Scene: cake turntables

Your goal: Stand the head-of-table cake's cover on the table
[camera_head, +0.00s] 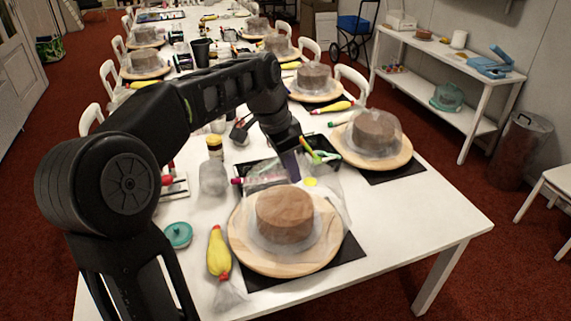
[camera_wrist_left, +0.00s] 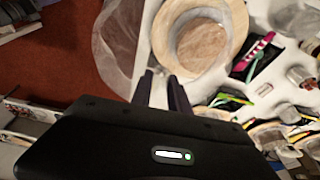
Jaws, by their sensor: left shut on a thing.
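The near-end cake (camera_head: 285,212) is round and brown, on a wooden turntable (camera_head: 248,258) over a black mat. It also shows in the left wrist view (camera_wrist_left: 203,42), with no dome over its top there. My left gripper (camera_head: 290,172) reaches in just behind this cake. In the left wrist view its fingers (camera_wrist_left: 163,92) are shut on the clear cover (camera_wrist_left: 117,48), which hangs to the left of the turntable, partly over red floor. In the head view the cover (camera_head: 336,192) is a faint haze behind and right of the cake. My right gripper is not in view.
A second covered cake (camera_head: 376,132) stands close by at the right. A yellow bottle (camera_head: 218,252), a teal lid (camera_head: 178,234) and a clear jar (camera_head: 213,178) are at the left. The white table (camera_head: 430,220) is bare at its right front corner.

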